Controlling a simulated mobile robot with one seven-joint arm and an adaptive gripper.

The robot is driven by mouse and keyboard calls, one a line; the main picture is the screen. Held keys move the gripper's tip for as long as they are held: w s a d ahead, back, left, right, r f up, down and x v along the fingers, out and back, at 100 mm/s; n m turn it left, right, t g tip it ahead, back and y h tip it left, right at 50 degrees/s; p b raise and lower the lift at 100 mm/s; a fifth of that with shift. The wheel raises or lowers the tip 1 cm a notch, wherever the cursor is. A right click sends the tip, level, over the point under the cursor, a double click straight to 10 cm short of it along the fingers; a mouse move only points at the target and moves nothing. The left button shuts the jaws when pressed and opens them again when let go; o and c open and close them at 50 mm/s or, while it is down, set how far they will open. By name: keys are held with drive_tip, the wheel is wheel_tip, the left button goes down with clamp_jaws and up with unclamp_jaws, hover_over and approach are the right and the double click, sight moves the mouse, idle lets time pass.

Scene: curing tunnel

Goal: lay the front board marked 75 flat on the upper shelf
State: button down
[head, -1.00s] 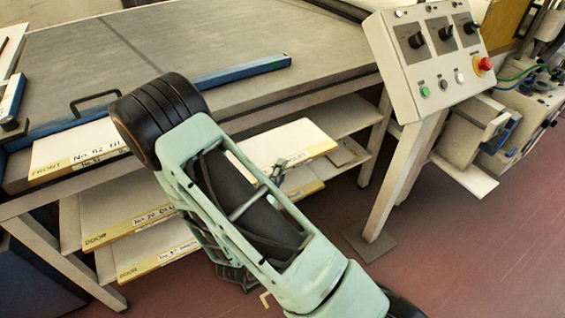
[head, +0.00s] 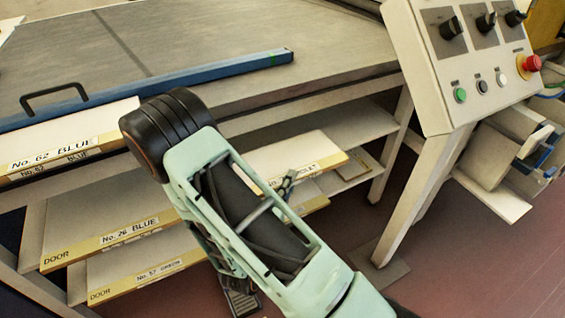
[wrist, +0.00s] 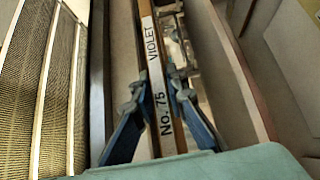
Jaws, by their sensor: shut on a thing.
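The board marked 75 (wrist: 161,105) shows its edge in the wrist view, with a "No. 75 VIOLET" label. My gripper (wrist: 157,92) is shut on it, one blue finger on each side. In the head view a pale board (head: 300,155) with a partly hidden label ending like "VIOLET" appears to be this board. It looks roughly flat there, at the front of the rack under the table. My arm hides its left part, and I cannot tell whether it touches a shelf. The upper shelf (head: 338,122) shows bare behind it, below the tabletop.
Boards marked No. 62 BLUE (head: 75,140), No. 26 BLUE (head: 110,235) and a lower board (head: 150,272) lie at the left. A blue bar with a handle (head: 190,76) lies along the tabletop (head: 180,40).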

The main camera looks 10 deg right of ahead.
sight(288, 168)
drive_tip(key=w+d+f+b, duration=0.1)
drive_tip(key=w+f+b, duration=0.4)
drive_tip(key=w+f, duration=0.8)
drive_tip(key=shift+w+d, duration=0.4)
drive_tip(key=shift+w, duration=0.15)
drive_tip(key=shift+f+b, duration=0.1)
drive_tip(key=shift+b, duration=0.25)
drive_tip(key=c, duration=1.9)
unclamp_jaws()
drive_tip(key=shift+c, duration=0.2)
